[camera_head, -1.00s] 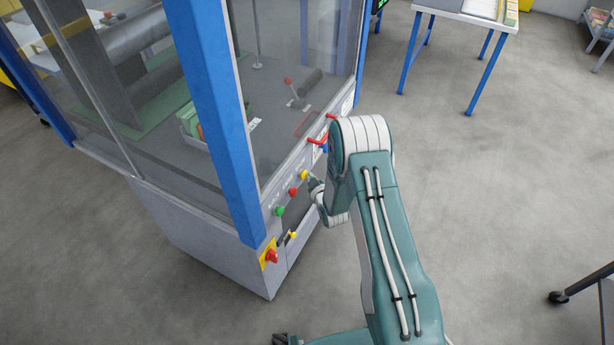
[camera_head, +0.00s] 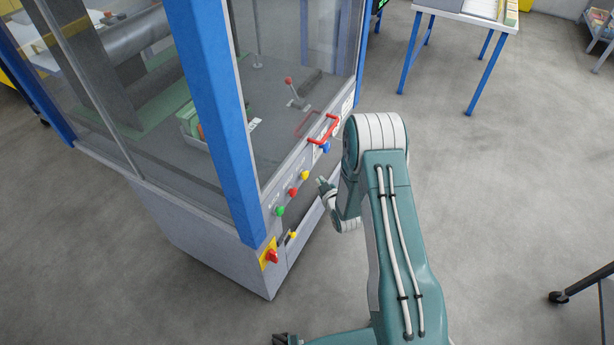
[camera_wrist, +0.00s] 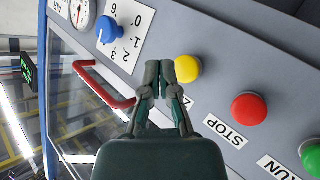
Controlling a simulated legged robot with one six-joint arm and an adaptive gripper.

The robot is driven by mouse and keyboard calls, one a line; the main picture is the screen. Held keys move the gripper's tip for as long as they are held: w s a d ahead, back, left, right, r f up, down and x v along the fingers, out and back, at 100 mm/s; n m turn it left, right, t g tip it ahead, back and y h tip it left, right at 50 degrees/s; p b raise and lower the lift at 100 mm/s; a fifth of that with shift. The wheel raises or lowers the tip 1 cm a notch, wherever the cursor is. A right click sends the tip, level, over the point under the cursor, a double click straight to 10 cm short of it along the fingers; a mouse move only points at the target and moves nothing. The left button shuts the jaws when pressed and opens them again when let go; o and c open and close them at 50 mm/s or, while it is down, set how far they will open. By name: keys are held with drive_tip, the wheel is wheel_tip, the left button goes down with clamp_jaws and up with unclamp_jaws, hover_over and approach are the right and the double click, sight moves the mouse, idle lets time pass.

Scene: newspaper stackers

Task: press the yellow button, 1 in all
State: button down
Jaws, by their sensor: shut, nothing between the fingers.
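The yellow button (camera_head: 304,175) is a round knob on the grey front panel of the machine, beside the red one. In the wrist view the yellow button (camera_wrist: 188,68) is large and sits just right of my fingertips. My gripper (camera_wrist: 160,68) is shut and empty, its fingertips in front of the panel. In the head view my gripper (camera_head: 322,184) shows small, just right of the button and apart from it. In the wrist view the fingertips look very close to the button's left edge; I cannot tell there whether they touch. Its label is mostly hidden by my gripper.
A red button (camera_wrist: 249,108) marked STOP and a green button (camera_wrist: 312,158) marked RUN are in the same row. A blue dial (camera_wrist: 109,29) and a red handle (camera_wrist: 104,85) are on the other side. Another small yellow knob (camera_head: 293,235) sits lower.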

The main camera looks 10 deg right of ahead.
drive_tip(key=shift+s+d, duration=0.45)
drive_tip(key=shift+d, duration=0.2)
drive_tip(key=shift+s+d, duration=0.45)
drive_tip(key=shift+d, duration=0.2)
